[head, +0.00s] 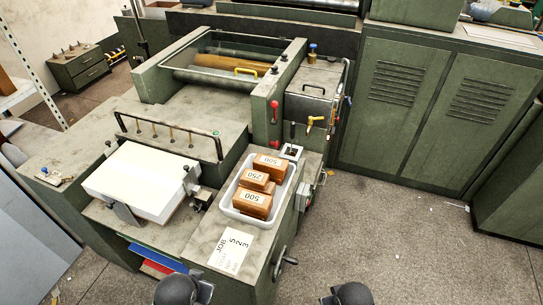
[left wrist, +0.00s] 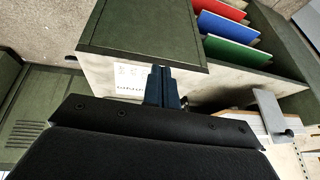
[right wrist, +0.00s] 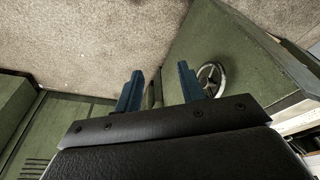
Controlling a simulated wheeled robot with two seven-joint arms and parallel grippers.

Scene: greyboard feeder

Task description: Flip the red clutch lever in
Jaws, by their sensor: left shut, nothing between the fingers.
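The red clutch lever (head: 274,110) appears to be the red-knobbed handle on the green side frame of the machine in the head view. It stands roughly upright there. Its exact position, in or out, is too small to tell. My left gripper (left wrist: 158,76) shows in the left wrist view, its two blue fingers together and empty. My right gripper (right wrist: 159,82) shows in the right wrist view with its fingers spread and nothing between them. Neither gripper's fingers show in the head view, and both are away from the lever.
A white tray (head: 237,214) with wooden weight blocks (head: 253,198) stands on the feeder. A white paper stack (head: 140,180) lies left of it. A handwheel (right wrist: 211,77) sticks out near my right gripper. Green cabinets (head: 430,110) stand at the back right, with open floor (head: 400,240) before them.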

